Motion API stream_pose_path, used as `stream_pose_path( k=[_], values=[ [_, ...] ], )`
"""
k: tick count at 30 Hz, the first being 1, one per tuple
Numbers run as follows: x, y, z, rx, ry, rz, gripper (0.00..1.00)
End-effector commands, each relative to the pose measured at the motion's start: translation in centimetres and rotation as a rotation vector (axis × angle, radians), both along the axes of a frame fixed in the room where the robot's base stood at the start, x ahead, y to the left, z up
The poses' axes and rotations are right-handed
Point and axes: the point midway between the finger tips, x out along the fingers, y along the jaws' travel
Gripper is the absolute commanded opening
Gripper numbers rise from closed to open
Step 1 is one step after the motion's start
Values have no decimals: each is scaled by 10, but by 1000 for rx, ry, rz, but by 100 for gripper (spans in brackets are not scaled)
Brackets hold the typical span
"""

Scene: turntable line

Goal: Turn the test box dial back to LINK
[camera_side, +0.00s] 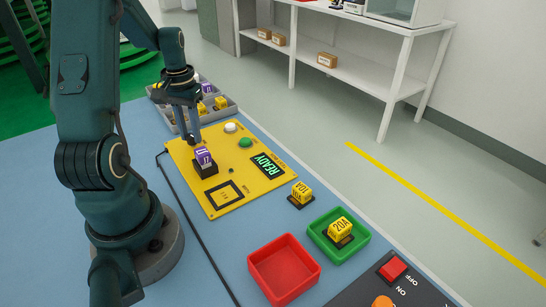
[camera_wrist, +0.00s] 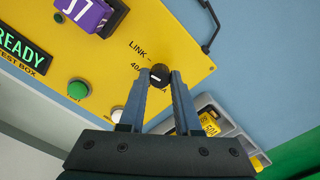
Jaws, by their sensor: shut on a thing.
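The yellow test box (camera_side: 180,152) lies on the blue table, and its panel fills much of the wrist view (camera_wrist: 195,60). Its black dial (camera_wrist: 160,73) sits beside the printed labels LINK and 40A. My gripper (camera_wrist: 160,78) is shut on the dial, one finger on each side. A small white mark shows on the dial; I cannot tell surely which label it points at. The display (camera_side: 267,165) reads READY.
A purple block marked J7 (camera_side: 204,156) sits in a black socket on the box, near green (camera_side: 245,142) and white (camera_side: 231,127) buttons. A grey tray (camera_side: 232,113) stands behind. A yellow block (camera_side: 301,192), green tray (camera_side: 362,240) and red tray (camera_side: 313,272) lie to the right.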

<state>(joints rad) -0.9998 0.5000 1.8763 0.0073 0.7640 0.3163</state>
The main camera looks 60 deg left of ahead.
Motion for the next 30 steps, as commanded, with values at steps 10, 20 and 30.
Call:
stream_pose_path(
  k=[10,20,30],
  values=[
    [0,0,1,1,-1,-176,0],
    [0,0,1,1,-1,-224,0],
    [0,0,1,1,-1,-224,43]
  ],
)
